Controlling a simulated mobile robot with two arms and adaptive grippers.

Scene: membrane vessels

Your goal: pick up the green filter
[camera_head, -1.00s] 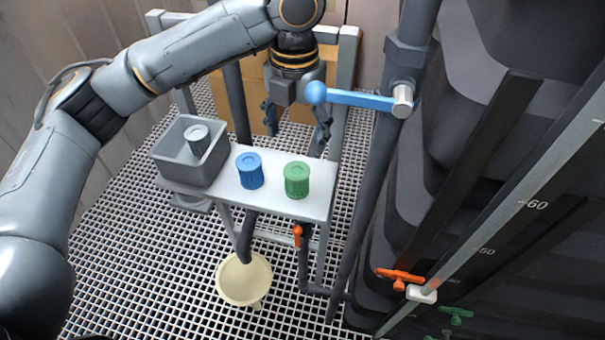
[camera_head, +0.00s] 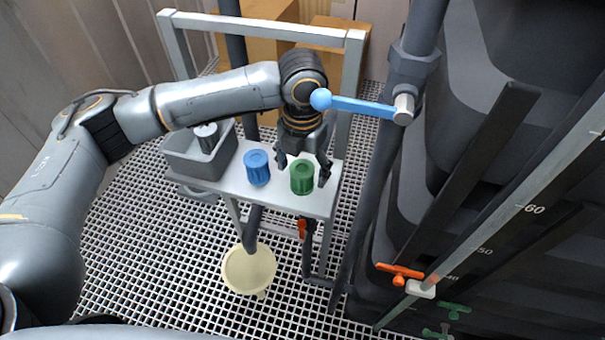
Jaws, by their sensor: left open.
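The green filter (camera_head: 302,178) is a ribbed cylinder standing upright on the right part of a white shelf (camera_head: 318,205). My left gripper (camera_head: 303,170) is just above and behind it, pointing down, with its fingers spread. One finger is at the filter's upper left, the other at its right side. I cannot tell whether the fingers touch it. The filter's top is partly in the gripper's shadow. My right gripper is not in view.
A blue filter (camera_head: 257,168) stands close to the left of the green one. A grey bin (camera_head: 190,168) holding a grey filter (camera_head: 206,137) is further left. A blue lever (camera_head: 360,106) on a vertical pipe juts out near my left wrist.

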